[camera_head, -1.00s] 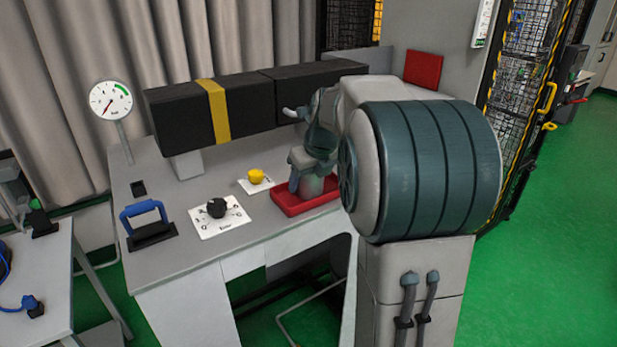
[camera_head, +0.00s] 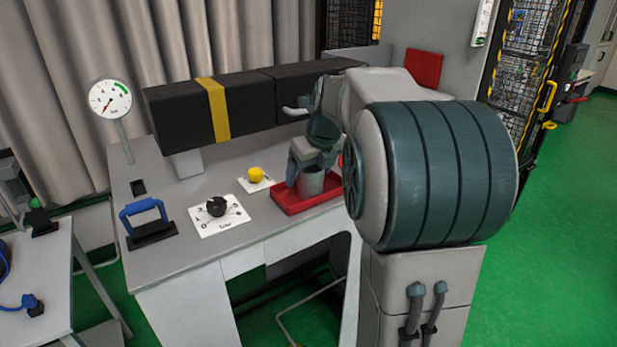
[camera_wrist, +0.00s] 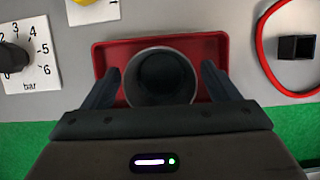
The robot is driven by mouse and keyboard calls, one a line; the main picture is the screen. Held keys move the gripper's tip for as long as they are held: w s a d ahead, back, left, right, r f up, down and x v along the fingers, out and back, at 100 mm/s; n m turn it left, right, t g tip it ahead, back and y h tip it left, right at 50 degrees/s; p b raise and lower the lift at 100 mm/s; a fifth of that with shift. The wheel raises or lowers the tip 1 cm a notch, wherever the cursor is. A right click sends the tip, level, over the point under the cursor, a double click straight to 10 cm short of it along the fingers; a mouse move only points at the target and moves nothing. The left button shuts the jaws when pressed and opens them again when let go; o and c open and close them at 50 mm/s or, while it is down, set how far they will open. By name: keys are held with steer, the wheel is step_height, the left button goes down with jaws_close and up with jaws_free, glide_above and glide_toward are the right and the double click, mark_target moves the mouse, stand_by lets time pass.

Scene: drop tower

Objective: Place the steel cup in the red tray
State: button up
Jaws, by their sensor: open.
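The steel cup (camera_head: 310,182) stands upright in the red tray (camera_head: 283,203) on the grey table. In the wrist view the cup (camera_wrist: 160,98) shows from above, its dark opening facing the camera, with the tray's rim (camera_wrist: 110,46) around it. My gripper (camera_head: 306,163) is just above the cup in the head view. In the wrist view my gripper (camera_wrist: 163,85) is open, with one finger on each side of the cup. A gap shows beside the right finger; contact at the left finger is hard to tell.
A black beam with a yellow band (camera_head: 215,110) runs behind the tray. A black knob (camera_head: 216,206), a yellow button (camera_head: 256,174), a blue handle (camera_head: 143,211) and a gauge (camera_head: 110,99) are to the left. A red ring (camera_wrist: 262,50) lies right of the tray.

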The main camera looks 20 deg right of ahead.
steer(key=a+v, duration=0.1)
steer(key=v, duration=0.9)
steer(key=s+a+f+n, duration=0.3)
steer(key=s+f+n, duration=0.2)
steer(key=n, duration=0.6)
steer(key=s+a+f+n+g, duration=0.1)
steer(key=s+a+f+n, duration=0.3)
steer(key=s+n, duration=0.5)
steer(key=s+a+f+n, duration=0.3)
steer(key=s+f+n, duration=0.5)
steer(key=n, duration=0.6)
steer(key=shift+a+h, duration=0.4)
